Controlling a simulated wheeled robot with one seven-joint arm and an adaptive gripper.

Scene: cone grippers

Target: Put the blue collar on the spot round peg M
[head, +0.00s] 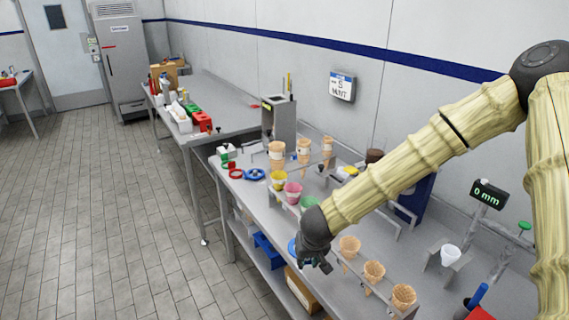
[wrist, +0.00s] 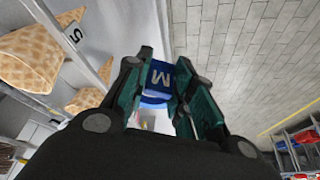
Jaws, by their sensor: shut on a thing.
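My gripper (head: 315,266) is at the front edge of the long table in the head view, fingers pointing down. In the wrist view my gripper (wrist: 163,88) is shut on a blue collar (wrist: 159,79) with a white letter M on its tab. Part of its ring shows below the tab, between the teal finger pads. In the head view a blue patch (head: 292,247) shows just left of the gripper, probably the same collar. I cannot make out a round peg marked M in either view.
Racks of waffle cones (head: 374,270) stand to the right of my gripper. Yellow, pink and green cups (head: 293,191) stand behind it. A blue ring (head: 255,174) and a red ring (head: 236,173) lie at the table's left end. The floor at left is clear.

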